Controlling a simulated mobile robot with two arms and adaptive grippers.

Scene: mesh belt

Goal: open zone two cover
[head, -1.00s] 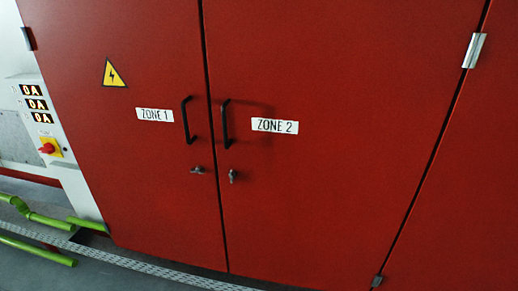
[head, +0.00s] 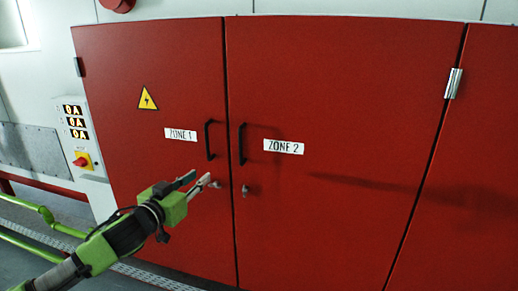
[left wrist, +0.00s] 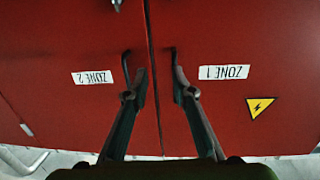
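The zone two cover (head: 345,90) is a large red door, shut, with a white ZONE 2 label (head: 284,147). Its black vertical handle (head: 242,144) is near its left edge, with a small latch (head: 245,191) below. My left gripper (head: 200,178) is open and empty, in front of the lower right part of the zone one door (head: 150,70), left of the zone two handle. In the left wrist view, which is upside down, the open fingers (left wrist: 159,93) point at the doors. The zone two handle (left wrist: 125,67) shows beyond the left fingertip. My right gripper is not in view.
The zone one door has its own black handle (head: 209,140) close beside the seam. A control panel (head: 82,135) with a red knob is on the left wall. Green pipes (head: 45,218) run low at the left. Space before the zone two door looks clear.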

